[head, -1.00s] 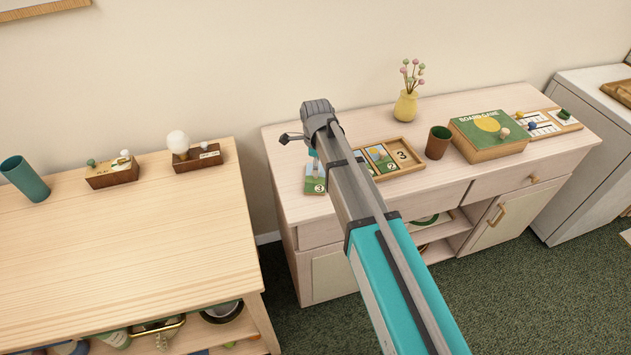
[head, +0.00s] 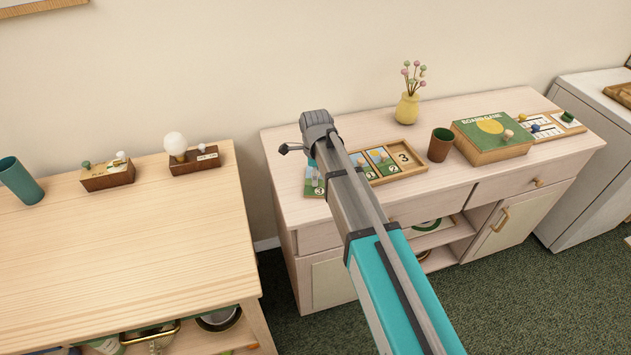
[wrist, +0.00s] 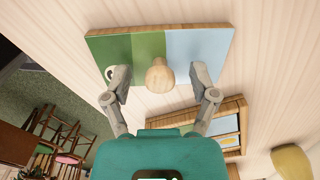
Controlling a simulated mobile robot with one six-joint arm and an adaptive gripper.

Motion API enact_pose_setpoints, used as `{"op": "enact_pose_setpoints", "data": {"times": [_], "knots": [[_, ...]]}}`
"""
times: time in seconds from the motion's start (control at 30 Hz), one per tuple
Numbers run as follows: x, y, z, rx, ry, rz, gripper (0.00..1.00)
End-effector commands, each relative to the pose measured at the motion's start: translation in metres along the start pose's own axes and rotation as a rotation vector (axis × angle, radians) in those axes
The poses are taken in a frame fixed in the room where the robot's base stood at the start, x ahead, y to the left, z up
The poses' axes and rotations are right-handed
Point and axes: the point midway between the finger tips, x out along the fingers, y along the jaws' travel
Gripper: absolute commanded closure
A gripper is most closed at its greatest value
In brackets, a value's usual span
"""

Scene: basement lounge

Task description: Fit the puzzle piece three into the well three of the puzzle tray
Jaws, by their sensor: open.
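Puzzle piece three (head: 313,190) is a flat square marked 3 with a knob. It lies on the cabinet top left of the puzzle tray (head: 405,175), partly hidden by my arm. The tray holds pieces one and two; its right well, well three (head: 403,157), is empty and shows a printed 3. In the wrist view, piece three (wrist: 148,45) has green and light blue bands and a wooden knob (wrist: 160,75). My gripper (wrist: 161,77) is open, with one finger on each side of the knob and a gap at both. The fingers are hidden in the head view.
A brown cup (head: 440,144) stands just right of the tray, with a board game box (head: 491,139) beyond it. A yellow vase (head: 407,108) stands behind the tray. The tray edge (wrist: 238,100) is close to the right finger in the wrist view.

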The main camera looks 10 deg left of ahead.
Motion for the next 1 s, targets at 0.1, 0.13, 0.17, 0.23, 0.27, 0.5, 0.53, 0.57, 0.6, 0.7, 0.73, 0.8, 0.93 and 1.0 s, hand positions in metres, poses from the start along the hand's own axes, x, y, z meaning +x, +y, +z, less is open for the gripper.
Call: {"op": "enact_pose_setpoints", "data": {"times": [0.1, 0.13, 0.17, 0.23, 0.27, 0.5, 0.53, 0.57, 0.6, 0.7, 0.73, 0.8, 0.93, 1.0], "knots": [[0.0000, 0.0000, 0.0000, 0.000, 0.000, 0.000, 0.25], [0.0000, 0.0000, 0.0000, 0.000, 0.000, 0.000, 0.25], [0.0000, 0.0000, 0.0000, 0.000, 0.000, 0.000, 0.30], [0.0000, 0.0000, 0.0000, 0.000, 0.000, 0.000, 0.43], [0.0000, 0.0000, 0.0000, 0.000, 0.000, 0.000, 0.49], [0.0000, 0.0000, 0.0000, 0.000, 0.000, 0.000, 0.93], [0.0000, 0.0000, 0.0000, 0.000, 0.000, 0.000, 0.99], [0.0000, 0.0000, 0.0000, 0.000, 0.000, 0.000, 1.00], [0.0001, 0.0000, 0.0000, 0.000, 0.000, 0.000, 1.00], [0.0000, 0.0000, 0.0000, 0.000, 0.000, 0.000, 1.00], [0.0000, 0.0000, 0.0000, 0.000, 0.000, 0.000, 1.00], [0.0000, 0.0000, 0.0000, 0.000, 0.000, 0.000, 1.00], [-0.0009, 0.0000, 0.0000, 0.000, 0.000, 0.000, 1.00], [-0.0022, 0.0000, 0.0000, 0.000, 0.000, 0.000, 1.00]]}}
